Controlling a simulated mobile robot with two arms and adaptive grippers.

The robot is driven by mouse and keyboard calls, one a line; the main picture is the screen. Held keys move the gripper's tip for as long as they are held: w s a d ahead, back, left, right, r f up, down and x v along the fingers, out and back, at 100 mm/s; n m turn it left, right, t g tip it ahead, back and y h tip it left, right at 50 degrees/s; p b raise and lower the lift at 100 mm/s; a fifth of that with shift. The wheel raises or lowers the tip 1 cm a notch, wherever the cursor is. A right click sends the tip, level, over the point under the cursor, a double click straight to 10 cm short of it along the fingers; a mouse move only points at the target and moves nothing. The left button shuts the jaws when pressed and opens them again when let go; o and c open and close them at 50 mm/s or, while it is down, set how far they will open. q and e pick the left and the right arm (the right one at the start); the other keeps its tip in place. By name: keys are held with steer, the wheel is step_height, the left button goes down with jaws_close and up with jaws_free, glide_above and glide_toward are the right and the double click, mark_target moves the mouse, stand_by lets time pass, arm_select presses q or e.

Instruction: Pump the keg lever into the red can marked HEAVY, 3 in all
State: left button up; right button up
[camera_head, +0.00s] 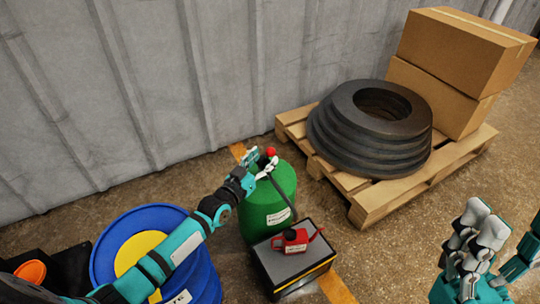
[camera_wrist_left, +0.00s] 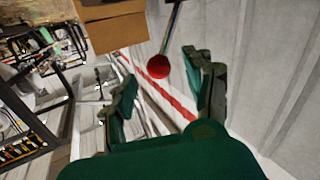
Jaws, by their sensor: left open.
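The green keg (camera_head: 268,211) stands by the wall in the head view. Its lever ends in a red knob (camera_head: 271,152) above the keg's top. The small red can (camera_head: 297,237) sits on a dark stand in front of the keg; its label is too small to read. My left gripper (camera_head: 259,160) is at the keg's top, next to the knob. In the left wrist view, the red knob (camera_wrist_left: 158,67) shows between the open fingers, and I cannot tell whether they touch it. My right gripper (camera_head: 472,240) is at the right, away from the keg; its jaw opening is unclear.
The stand (camera_head: 285,270) has a yellow stripe. A blue drum (camera_head: 112,236) with a yellow centre is at the lower left, under my left arm. A wooden pallet (camera_head: 390,197) with stacked black rings (camera_head: 345,150) and cardboard boxes (camera_head: 455,48) stands at the right. A corrugated wall runs behind.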

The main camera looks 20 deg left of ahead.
mark_target(268, 155)
arm_select(q)
steer(key=shift+b+x, duration=0.6)
steer(key=shift+x, duration=1.4)
jaws_close()
steer(key=shift+d, duration=0.1)
